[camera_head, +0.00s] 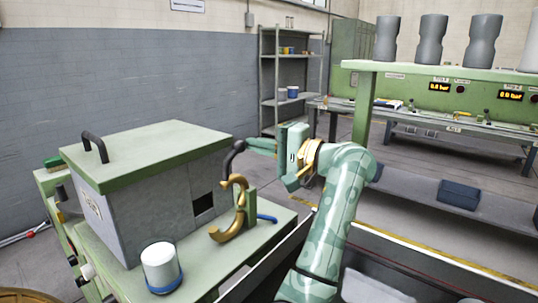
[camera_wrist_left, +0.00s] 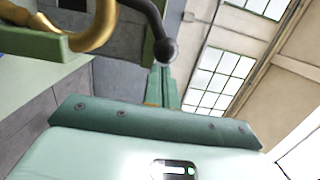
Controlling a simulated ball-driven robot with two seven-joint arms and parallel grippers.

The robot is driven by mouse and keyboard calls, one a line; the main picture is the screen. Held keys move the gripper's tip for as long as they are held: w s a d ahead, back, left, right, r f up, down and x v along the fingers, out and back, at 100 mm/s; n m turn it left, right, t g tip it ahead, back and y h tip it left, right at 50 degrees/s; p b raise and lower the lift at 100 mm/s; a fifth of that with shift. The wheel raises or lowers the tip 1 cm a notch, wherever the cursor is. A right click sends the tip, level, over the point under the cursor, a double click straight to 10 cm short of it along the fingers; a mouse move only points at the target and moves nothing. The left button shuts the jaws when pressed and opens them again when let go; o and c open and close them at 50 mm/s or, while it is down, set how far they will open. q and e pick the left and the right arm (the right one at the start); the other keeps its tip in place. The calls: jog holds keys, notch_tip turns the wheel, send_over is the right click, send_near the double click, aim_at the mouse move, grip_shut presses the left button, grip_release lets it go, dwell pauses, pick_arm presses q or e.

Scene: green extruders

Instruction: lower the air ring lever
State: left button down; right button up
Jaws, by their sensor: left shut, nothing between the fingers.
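The air ring is a brass, curved piece (camera_head: 238,222) on a green bracket beside the grey machine box. It also shows in the left wrist view (camera_wrist_left: 99,30). A black lever (camera_head: 229,159) rises from near it, bends right and ends in a ball knob (camera_wrist_left: 166,49). My left gripper (camera_head: 250,145) comes from the right, its green fingers shut and empty, with their tips at the knob. In the left wrist view the fingertips (camera_wrist_left: 163,68) lie just below the knob; I cannot tell whether they touch it. My right gripper is not in view.
The grey box with a green lid (camera_head: 150,150) and black handle stands left of the lever. A white cup with a blue band (camera_head: 161,267) stands on the green bench in front. A blue handle (camera_head: 267,218) lies beside the ring. A green shelf (camera_head: 470,70) stands right.

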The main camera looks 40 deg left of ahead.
pick_arm(q)
jog(key=v, duration=1.6)
jog(key=shift+d+p, duration=0.2)
jog(key=shift+p, duration=0.25)
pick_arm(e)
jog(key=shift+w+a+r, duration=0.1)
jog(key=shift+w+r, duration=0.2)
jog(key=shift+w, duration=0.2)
